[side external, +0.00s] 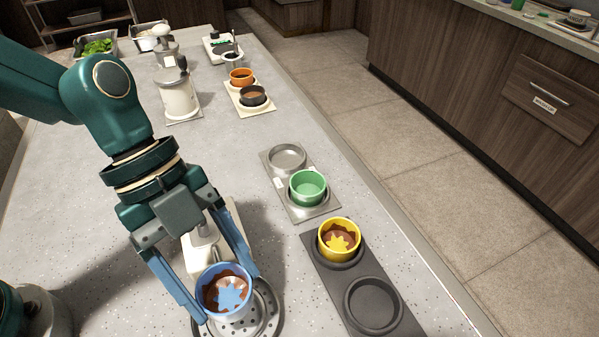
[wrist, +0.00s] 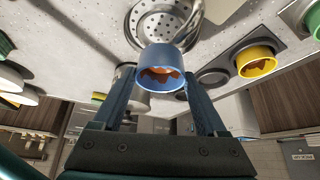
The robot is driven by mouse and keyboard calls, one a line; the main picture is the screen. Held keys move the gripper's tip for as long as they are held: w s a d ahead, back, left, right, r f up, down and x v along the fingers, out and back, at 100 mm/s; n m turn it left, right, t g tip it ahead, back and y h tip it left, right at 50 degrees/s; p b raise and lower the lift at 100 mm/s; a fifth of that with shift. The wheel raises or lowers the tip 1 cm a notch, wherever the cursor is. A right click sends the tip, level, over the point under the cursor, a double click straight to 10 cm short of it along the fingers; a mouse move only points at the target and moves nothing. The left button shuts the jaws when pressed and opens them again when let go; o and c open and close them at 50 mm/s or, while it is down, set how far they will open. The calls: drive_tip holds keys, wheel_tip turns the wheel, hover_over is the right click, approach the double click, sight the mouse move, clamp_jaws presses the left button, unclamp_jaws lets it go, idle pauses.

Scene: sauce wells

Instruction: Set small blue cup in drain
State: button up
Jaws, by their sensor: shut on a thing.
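The small blue cup (side external: 226,294) has brown sauce smears inside and a blue star-shaped patch at its bottom. My gripper (side external: 229,290) is shut on it, with one blue finger on each side. The drain (side external: 262,310) is a round metal plate with holes, below and around the cup in the side view. In the wrist view the cup (wrist: 164,66) is between the fingertips (wrist: 160,82), and the perforated drain (wrist: 150,25) shows behind it. I cannot tell whether the cup's base touches the drain.
A dark tray (side external: 345,294) holds a yellow cup (side external: 340,240) in one well; its other well (side external: 373,304) is empty. A grey tray (side external: 318,208) holds a green cup (side external: 308,187) beside an empty well (side external: 287,157). A white dispenser (side external: 179,95) and a cream tray (side external: 262,107) with orange and dark cups stand farther back.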

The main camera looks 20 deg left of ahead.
sight(219, 288)
drive_tip(key=shift+f, duration=2.5)
drive_tip(key=shift+f, duration=0.45)
drive_tip(key=o, duration=1.3)
drive_tip(key=shift+r, duration=4)
